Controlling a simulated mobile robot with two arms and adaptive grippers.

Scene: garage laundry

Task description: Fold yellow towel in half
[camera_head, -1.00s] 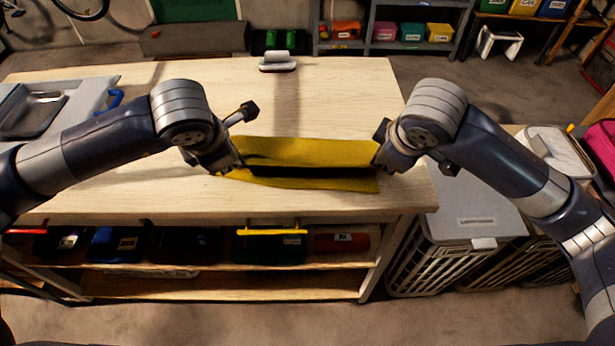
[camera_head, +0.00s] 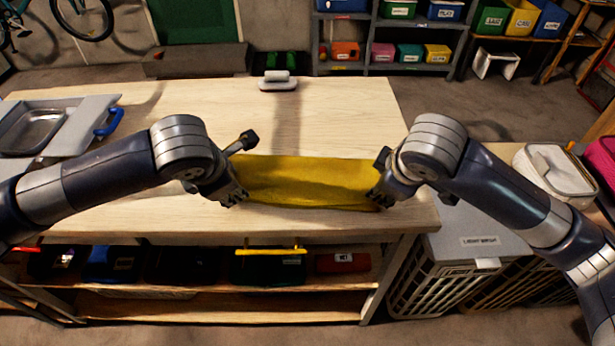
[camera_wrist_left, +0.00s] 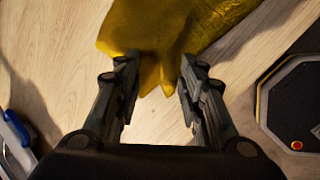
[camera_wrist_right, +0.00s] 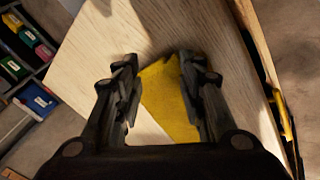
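The yellow towel (camera_head: 310,182) lies as a wide, narrow strip near the front edge of the wooden worktable. No dark gap shows across it, and its near edge bows slightly. My left gripper (camera_head: 240,194) is at its left end. In the left wrist view the fingers (camera_wrist_left: 158,78) are spread, with corners of the towel (camera_wrist_left: 160,35) reaching between the tips. My right gripper (camera_head: 377,192) is at the right end. In the right wrist view its fingers (camera_wrist_right: 158,78) are also apart, with the towel (camera_wrist_right: 168,98) showing between them. The grippers partly hide both ends.
An iron-like object (camera_head: 277,82) stands at the table's back edge. A grey tray unit (camera_head: 50,128) with a blue handle is at the left. Bins fill the shelf below, and a laundry hamper (camera_head: 470,240) stands right. The table behind the towel is clear.

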